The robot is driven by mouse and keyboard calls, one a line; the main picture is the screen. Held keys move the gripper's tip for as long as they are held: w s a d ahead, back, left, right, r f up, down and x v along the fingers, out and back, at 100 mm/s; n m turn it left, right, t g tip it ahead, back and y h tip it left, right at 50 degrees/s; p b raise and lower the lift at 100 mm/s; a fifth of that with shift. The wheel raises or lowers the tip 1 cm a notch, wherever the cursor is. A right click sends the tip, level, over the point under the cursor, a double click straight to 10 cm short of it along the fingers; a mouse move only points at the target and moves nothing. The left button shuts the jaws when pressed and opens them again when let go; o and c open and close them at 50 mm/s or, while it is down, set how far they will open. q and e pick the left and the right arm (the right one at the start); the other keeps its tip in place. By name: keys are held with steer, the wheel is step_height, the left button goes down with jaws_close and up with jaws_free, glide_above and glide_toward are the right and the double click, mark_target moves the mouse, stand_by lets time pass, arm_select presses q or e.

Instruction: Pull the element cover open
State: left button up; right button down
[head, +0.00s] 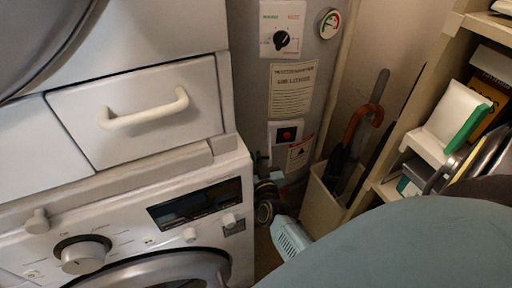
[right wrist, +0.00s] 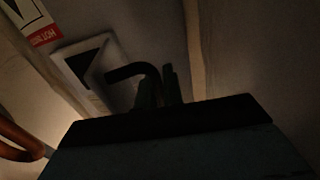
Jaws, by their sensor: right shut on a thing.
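A tall grey cylinder (head: 301,85) stands in the corner with a dial panel, a text label and a white box with a red switch (head: 287,134). A warning label (head: 300,152) sits low on it. In the right wrist view, my right gripper (right wrist: 160,88) is shut on a dark curved handle (right wrist: 134,71) in front of a pale panel with a black triangle (right wrist: 88,68). That view is dim. I cannot make out the element cover's edges or whether it stands open. My left gripper is out of view.
A white washing machine (head: 205,215) stands close on the left, with a drawer (head: 150,130) above it. A bin (head: 322,200) with umbrellas stands right of the cylinder. Shelves (head: 425,115) with boxes fill the right side. The gap between is narrow.

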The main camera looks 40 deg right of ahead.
steer(key=shift+d+r, duration=0.3)
steer(key=c, duration=1.8)
jaws_free()
steer(key=shift+w, duration=0.1)
steer(key=shift+f, duration=0.2)
steer(key=shift+a, duration=0.1)
steer(key=shift+s+a, duration=0.15)
steer(key=shift+s, duration=0.3)
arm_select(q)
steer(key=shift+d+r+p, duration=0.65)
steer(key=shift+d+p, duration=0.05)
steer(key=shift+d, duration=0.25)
arm_select(e)
steer(key=v, duration=0.6)
steer(key=shift+s, duration=0.25)
